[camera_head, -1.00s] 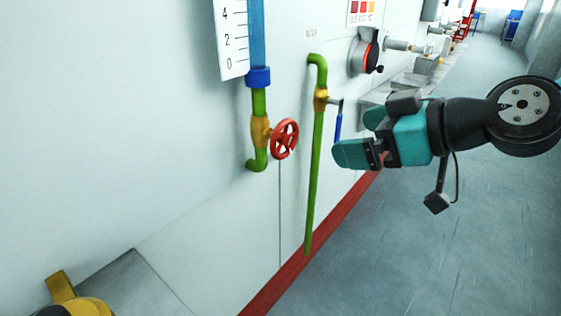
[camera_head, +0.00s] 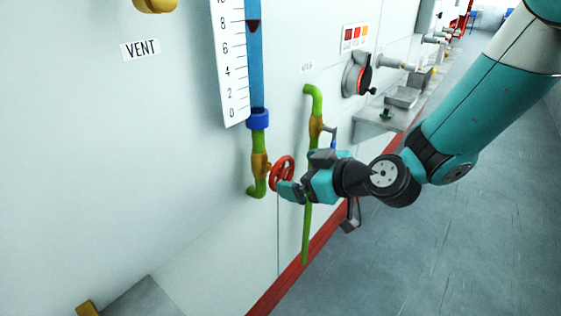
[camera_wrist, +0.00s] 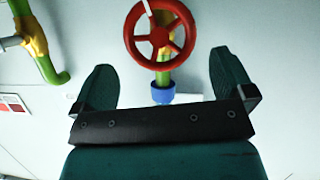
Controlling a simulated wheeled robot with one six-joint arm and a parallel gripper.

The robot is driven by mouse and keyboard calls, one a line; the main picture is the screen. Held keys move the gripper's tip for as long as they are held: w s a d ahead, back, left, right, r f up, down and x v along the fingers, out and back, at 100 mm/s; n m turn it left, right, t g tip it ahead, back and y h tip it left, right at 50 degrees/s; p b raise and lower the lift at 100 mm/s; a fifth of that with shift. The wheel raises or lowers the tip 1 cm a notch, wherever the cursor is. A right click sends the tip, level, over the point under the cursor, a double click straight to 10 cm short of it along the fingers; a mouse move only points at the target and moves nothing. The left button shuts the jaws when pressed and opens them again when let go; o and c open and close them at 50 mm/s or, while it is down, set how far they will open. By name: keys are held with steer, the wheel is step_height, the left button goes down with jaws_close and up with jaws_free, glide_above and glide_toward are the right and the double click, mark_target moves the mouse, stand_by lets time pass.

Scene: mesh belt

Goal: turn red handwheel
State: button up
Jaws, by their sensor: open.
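The red handwheel (camera_head: 282,174) sits on a brass valve (camera_head: 260,165) on the green pipe below the blue gauge tube. It is a spoked ring, and in the wrist view the handwheel (camera_wrist: 159,36) shows face-on at the top centre. My gripper (camera_head: 290,190) is at the lower right side of the wheel in the head view and overlaps its edge there. In the wrist view my gripper (camera_wrist: 165,85) is open, with one finger to each side below the wheel and nothing between them. I cannot tell whether a finger touches the rim.
A second green pipe (camera_head: 308,228) with a blue-handled valve (camera_head: 333,137) stands just right of the wheel, behind my gripper. The floor (camera_head: 400,260) at right is clear.

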mark_target(285, 172)
steer(key=p+x, duration=0.1)
steer(key=x, duration=0.5)
steer(key=shift+w+a+f, duration=0.1)
steer(key=shift+a, duration=0.05)
steer(key=shift+c, duration=0.5)
steer(key=c, duration=0.6)
